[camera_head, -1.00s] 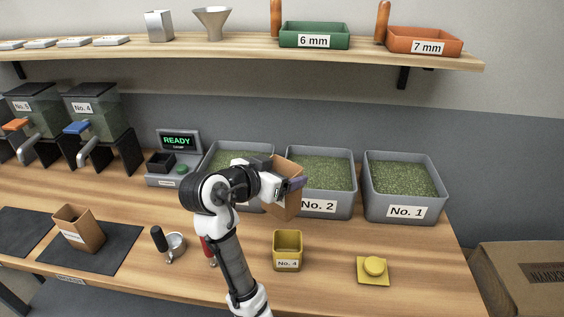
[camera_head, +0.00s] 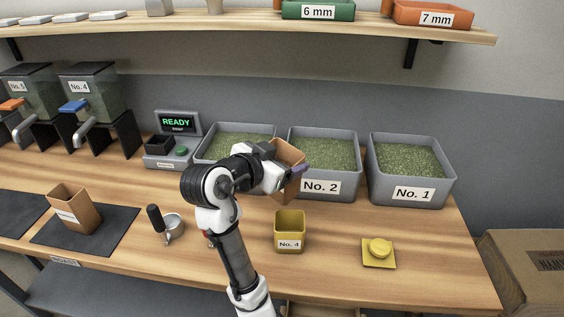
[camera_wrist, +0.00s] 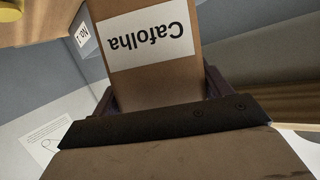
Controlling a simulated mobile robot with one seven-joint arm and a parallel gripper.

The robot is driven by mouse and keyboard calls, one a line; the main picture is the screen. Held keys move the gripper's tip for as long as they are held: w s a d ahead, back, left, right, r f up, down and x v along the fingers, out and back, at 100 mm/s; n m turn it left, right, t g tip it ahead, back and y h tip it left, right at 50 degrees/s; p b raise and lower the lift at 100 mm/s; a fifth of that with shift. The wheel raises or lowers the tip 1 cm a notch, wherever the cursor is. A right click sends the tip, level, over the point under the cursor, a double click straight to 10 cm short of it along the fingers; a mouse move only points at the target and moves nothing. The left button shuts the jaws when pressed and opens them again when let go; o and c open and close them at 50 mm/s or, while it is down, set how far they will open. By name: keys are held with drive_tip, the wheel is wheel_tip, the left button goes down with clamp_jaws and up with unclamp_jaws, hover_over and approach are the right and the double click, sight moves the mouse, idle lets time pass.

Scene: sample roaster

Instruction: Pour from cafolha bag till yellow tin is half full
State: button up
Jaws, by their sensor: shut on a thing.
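My gripper (camera_head: 298,171) is shut on the Cafolha bag (camera_head: 288,155), an open brown paper bag. The wrist view shows the bag (camera_wrist: 154,70) between the fingers, its white label upside down in that picture. In the head view the bag is held above the counter, in front of the No. 2 bin, looking slightly tilted. The yellow tin (camera_head: 290,232), labelled No. 4, stands open on the counter below the bag. Its bottom is not clearly seen, so I cannot tell its fill. Its yellow lid (camera_head: 379,253) lies to the right.
Grey bins of green beans, No. 2 (camera_head: 325,165) and No. 1 (camera_head: 411,170), stand behind. A second brown bag (camera_head: 75,208) stands on a dark mat at left. A metal scoop (camera_head: 170,226) lies beside my arm. A display unit (camera_head: 176,137) reads READY.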

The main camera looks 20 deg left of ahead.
drive_tip(key=shift+f+m+t+b, duration=0.4)
drive_tip(key=shift+f+b, duration=0.65)
drive_tip(key=shift+b, duration=0.6)
drive_tip(key=m+t+b, duration=0.1)
drive_tip(key=b, duration=0.2)
drive_tip(key=shift+r+y, duration=0.15)
drive_tip(key=shift+y, duration=0.25)
drive_tip(key=shift+r+m+t+b, duration=0.15)
drive_tip(key=shift+m+t+b, duration=0.15)
drive_tip(key=shift+m+b, duration=0.4)
drive_tip(key=shift+s+d+f+m+t+b, duration=0.15)
drive_tip(key=shift+m+t+b, duration=0.35)
drive_tip(key=shift+b, duration=1.3)
drive_tip(key=shift+f, duration=0.2)
drive_tip(key=shift+r+m+b, duration=0.1)
drive_tip(key=shift+m+b, duration=0.2)
drive_tip(key=shift+b, duration=0.35)
drive_tip(key=shift+f, duration=0.2)
drive_tip(key=shift+d+b, duration=0.1)
drive_tip(key=shift+b, duration=0.35)
